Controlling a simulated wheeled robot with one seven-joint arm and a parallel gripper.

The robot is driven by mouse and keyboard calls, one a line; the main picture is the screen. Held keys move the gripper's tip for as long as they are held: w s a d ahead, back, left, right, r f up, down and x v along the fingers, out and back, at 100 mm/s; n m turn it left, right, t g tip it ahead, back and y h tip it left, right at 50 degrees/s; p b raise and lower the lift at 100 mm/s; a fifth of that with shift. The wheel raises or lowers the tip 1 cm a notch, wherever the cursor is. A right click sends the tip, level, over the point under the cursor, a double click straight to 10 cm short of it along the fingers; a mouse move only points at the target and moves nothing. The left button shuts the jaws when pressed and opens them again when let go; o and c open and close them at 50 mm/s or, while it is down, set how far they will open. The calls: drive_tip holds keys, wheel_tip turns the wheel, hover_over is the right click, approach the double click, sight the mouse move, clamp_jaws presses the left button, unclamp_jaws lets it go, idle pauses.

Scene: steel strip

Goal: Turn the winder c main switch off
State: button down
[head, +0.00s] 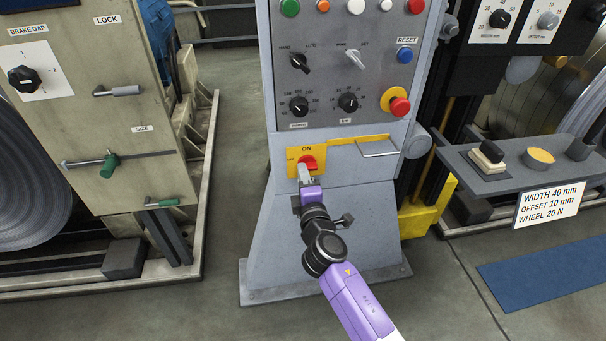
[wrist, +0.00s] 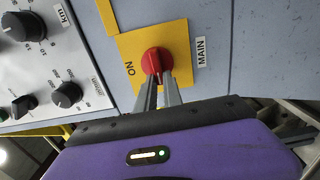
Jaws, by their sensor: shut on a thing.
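The main switch is a red rotary knob (head: 308,163) on a yellow plate (head: 293,165) low on the grey console.
Above are the console's dials (head: 348,102), lamps and a red emergency button (head: 400,106). A metal handle bar (head: 380,153) juts out right of the switch. A grey shelf (head: 500,178) stands further right, and a beige machine (head: 95,110) on the left. Floor between them is clear.

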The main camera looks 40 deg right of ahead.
drive_tip(key=c, duration=1.5)
unclamp_jaws()
drive_tip(key=v, duration=0.7)
drive_tip(key=shift+s+a, duration=0.25)
drive_tip(key=shift+s, duration=0.1)
